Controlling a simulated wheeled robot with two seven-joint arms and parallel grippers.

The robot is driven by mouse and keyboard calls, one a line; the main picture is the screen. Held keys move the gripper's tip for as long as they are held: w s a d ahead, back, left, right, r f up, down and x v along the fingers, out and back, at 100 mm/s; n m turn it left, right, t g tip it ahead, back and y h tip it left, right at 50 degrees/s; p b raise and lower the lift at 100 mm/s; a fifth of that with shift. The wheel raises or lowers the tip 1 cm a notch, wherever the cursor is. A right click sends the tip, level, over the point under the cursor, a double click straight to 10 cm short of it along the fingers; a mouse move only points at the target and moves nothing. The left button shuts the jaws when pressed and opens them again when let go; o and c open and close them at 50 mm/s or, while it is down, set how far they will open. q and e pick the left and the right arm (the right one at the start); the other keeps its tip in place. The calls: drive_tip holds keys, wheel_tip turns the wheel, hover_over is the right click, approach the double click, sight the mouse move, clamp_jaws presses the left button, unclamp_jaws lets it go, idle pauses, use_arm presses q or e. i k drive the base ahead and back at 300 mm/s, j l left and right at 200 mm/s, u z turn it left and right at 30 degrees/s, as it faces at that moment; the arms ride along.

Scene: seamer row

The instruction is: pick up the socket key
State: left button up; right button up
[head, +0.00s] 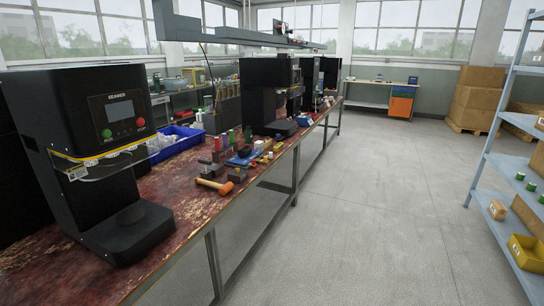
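I cannot make out the socket key for certain. Several small tools and parts lie on the worn red bench (170,205), too small to tell apart. Among them are a mallet with an orange head (226,188) and a pale handle, and some small yellow and red pieces (267,153) farther back. Neither of my grippers is in view.
A black seamer (120,112) stands at the bench's near left. A blue crate (184,146), several colored cans (232,137) and more black machines (270,95) are behind. A metal shelf (497,125) stands right. The grey floor (390,210) between is clear.

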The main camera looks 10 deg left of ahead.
sight(205, 162)
drive_tip(key=i+u, duration=0.3)
drive_tip(key=i, duration=0.15)
drive_tip(key=i+l+u, duration=0.25)
drive_tip(key=i, duration=0.2)
drive_tip(key=i+l+u, duration=0.3)
drive_tip(key=i+j, duration=0.05)
drive_tip(key=i, duration=0.05)
